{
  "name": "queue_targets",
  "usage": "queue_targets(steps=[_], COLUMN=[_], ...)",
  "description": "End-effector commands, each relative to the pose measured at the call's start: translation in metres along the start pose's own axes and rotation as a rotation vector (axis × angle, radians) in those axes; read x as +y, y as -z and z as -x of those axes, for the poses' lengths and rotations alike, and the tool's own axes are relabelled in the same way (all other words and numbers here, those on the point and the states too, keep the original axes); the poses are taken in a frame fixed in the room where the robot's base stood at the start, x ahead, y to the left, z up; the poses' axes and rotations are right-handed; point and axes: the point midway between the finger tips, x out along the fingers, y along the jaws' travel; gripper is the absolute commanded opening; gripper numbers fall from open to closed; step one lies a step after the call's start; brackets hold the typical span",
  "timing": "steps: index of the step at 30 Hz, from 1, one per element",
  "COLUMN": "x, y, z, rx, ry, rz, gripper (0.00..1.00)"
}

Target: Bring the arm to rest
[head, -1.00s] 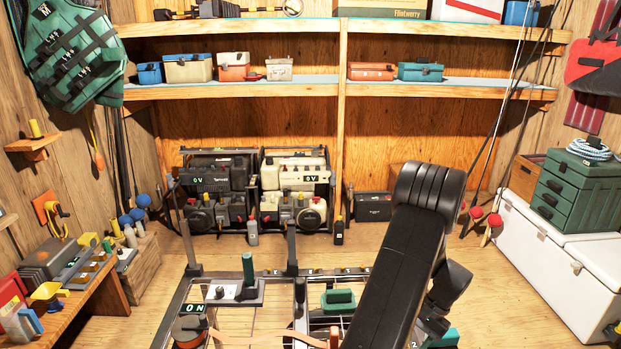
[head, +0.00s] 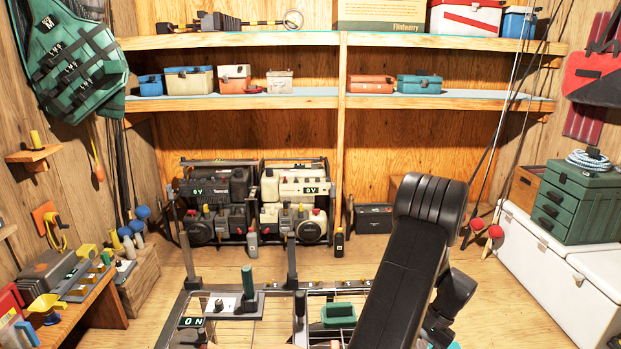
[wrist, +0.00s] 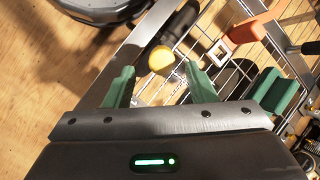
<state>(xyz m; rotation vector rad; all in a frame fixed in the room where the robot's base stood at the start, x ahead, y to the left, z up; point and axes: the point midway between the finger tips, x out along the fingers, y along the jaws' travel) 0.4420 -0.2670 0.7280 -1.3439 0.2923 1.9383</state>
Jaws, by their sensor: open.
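My arm rises as a black, padded-looking link at the right of centre in the head view, bent at its top. My gripper is hidden in the head view. In the wrist view my gripper (wrist: 159,69) has its two green fingers apart, with nothing held between them. A black piece with a yellow end (wrist: 162,60) shows just beyond the fingertips; I cannot tell how far below it lies. A metal wire rack (wrist: 184,22) spreads behind it.
An orange clamp-like piece (wrist: 243,33) and a green block (wrist: 276,92) sit on the rack. In the head view a green-handled lever (head: 248,283) stands on the framed rack. A low bench (head: 95,305) is at left, a white chest (head: 560,270) at right.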

Motion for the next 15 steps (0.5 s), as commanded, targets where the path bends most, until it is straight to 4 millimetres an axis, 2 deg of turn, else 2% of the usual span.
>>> queue_targets(steps=[1, 7, 15], x=[0.000, 0.000, -0.013], y=[-0.001, -0.001, -0.013], z=[-0.011, -0.048, -0.048], rx=[-0.006, -0.005, 0.061], ry=[-0.001, -0.001, -0.063], rz=[0.000, 0.001, -0.011], gripper=[0.51, 0.51, 0.51])
